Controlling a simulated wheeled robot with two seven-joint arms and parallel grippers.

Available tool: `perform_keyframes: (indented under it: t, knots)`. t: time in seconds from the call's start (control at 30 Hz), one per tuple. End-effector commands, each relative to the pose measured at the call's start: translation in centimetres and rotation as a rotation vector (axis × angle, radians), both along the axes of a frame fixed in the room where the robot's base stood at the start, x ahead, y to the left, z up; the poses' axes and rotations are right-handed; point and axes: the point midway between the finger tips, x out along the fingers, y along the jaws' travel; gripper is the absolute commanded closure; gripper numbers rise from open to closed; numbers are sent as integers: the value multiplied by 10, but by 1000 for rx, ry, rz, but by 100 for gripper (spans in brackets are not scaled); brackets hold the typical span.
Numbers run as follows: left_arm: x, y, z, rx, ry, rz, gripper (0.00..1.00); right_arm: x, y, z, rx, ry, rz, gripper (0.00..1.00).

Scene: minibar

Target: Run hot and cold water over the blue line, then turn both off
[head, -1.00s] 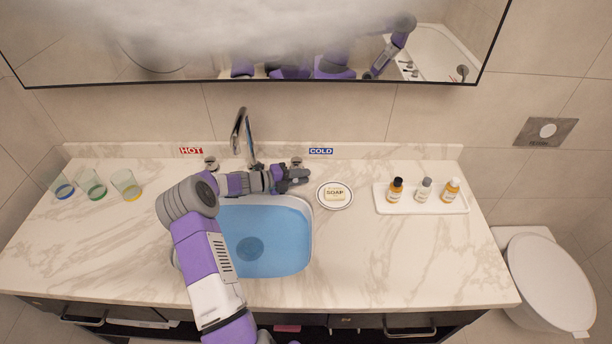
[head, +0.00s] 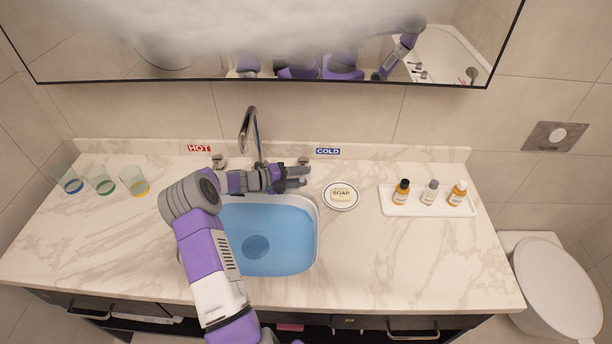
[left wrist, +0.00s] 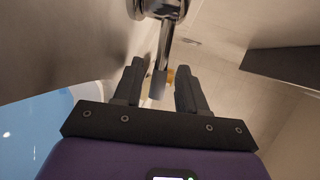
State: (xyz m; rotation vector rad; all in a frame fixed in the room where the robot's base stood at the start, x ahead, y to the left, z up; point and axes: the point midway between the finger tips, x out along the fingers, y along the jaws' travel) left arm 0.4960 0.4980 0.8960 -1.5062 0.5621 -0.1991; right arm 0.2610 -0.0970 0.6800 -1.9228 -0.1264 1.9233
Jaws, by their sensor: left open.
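The sink basin (head: 317,243) holds blue water, with a dark round drain visible at its bottom. I cannot make out a separate blue line. The tall chrome faucet (head: 249,125) stands behind it; I see no clear stream. The hot knob (head: 218,161) is left of the faucet under a red HOT label (head: 199,148). The cold knob (head: 303,161) is right of it under a blue COLD label (head: 328,152). My left gripper (head: 300,177) is open just in front of the cold knob. In the left wrist view, a chrome lever (left wrist: 165,48) reaches between the open fingers (left wrist: 160,90).
A soap dish (head: 341,196) sits right of the basin, close to my left gripper. A white tray (head: 430,208) with small bottles is further right. Several glasses (head: 102,180) stand at the left. A mirror (head: 250,45) hangs above the counter.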

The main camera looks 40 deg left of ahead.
Motion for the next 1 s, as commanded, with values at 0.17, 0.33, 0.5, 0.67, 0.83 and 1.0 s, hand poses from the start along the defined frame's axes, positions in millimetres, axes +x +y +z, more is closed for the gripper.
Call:
perform_keyframes:
  t: [0.17,0.33,0.5,0.67,0.83,1.0]
  knots:
    - [-27,16,8,3,1,4,59,0,0,4,0,0,0,34]
    - [-41,23,11,2,0,2,59,0,0,5,0,0,0,34]
    - [-44,24,12,1,-1,1,59,0,0,5,0,0,0,34]
    - [-44,24,12,1,-1,1,59,0,0,5,0,0,0,34]
    - [-44,24,12,1,-1,1,59,0,0,5,0,0,0,34]
    - [-44,24,11,1,1,2,59,0,0,5,0,0,0,34]
